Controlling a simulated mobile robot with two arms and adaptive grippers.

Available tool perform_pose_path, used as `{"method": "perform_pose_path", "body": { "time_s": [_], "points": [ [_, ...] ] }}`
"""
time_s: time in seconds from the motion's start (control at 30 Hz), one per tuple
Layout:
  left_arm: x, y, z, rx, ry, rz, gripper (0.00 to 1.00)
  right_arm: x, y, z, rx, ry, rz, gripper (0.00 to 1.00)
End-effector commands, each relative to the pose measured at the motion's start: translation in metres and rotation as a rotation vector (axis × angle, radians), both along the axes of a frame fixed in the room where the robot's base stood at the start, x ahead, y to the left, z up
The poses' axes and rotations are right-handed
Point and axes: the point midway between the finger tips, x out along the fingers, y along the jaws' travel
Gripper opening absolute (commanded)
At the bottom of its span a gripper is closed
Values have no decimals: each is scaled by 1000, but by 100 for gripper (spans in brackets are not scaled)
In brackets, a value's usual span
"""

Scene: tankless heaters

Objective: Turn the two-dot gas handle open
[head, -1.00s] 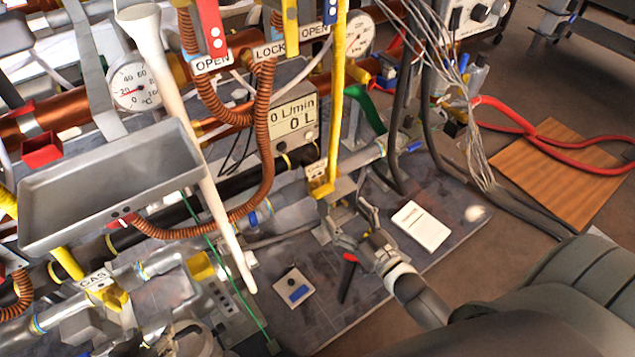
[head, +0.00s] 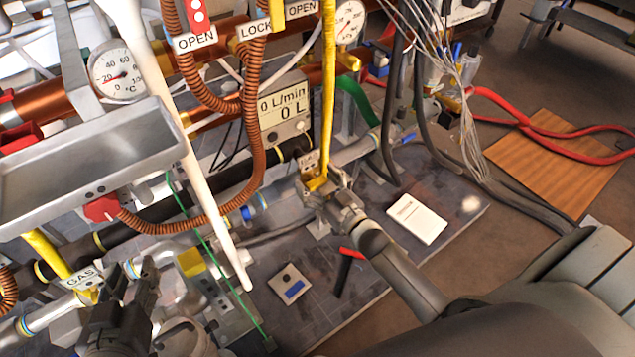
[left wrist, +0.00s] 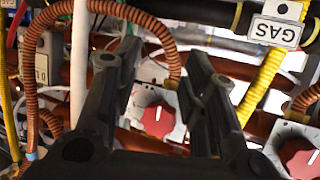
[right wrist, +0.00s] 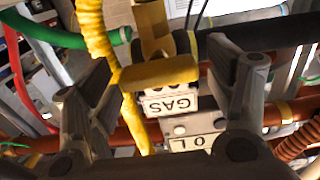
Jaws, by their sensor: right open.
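A yellow gas handle (head: 316,184) sits on the grey pipe at the centre of the head view, below a yellow hose. In the right wrist view the yellow handle (right wrist: 160,73) lies between the fingers, beside a white GAS tag (right wrist: 172,104); its dots are too small to count surely. My right gripper (head: 328,192) is open around the handle; it also shows in the right wrist view (right wrist: 160,95), with gaps on both sides. My left gripper (head: 128,280) is open and empty near another GAS tag (head: 80,278). In the left wrist view a red knob (left wrist: 157,118) shows beyond its fingers (left wrist: 165,70).
A grey tray (head: 90,165) juts out at the left. A white card (head: 416,219) and a small switch box (head: 290,285) lie on the board. Black cables hang right of the handle.

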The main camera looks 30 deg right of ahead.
Motion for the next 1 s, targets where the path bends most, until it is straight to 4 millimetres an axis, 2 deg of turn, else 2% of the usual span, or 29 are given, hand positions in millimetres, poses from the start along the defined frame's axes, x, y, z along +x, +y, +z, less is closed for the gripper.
{"method": "perform_pose_path", "body": {
  "time_s": [0.23, 0.5, 0.6, 0.93, 1.0],
  "points": [
    [0, 0, 1, -1, -3, 0, 40, 0, 0, 0, 0, 0, 0, 76],
    [0, 0, 0, 0, -2, 0, 40, 0, 0, 0, 0, 0, 0, 41],
    [0, 0, 0, 0, -2, 0, 40, 0, 0, 0, 0, 0, 0, 31],
    [-2, 1, -4, 7, 29, 1, 40, 0, 0, 1, -58, -8, 0, 31],
    [-7, 4, -12, 16, 73, 5, 40, 0, 1, 1, -95, -14, 0, 31]
  ]
}}
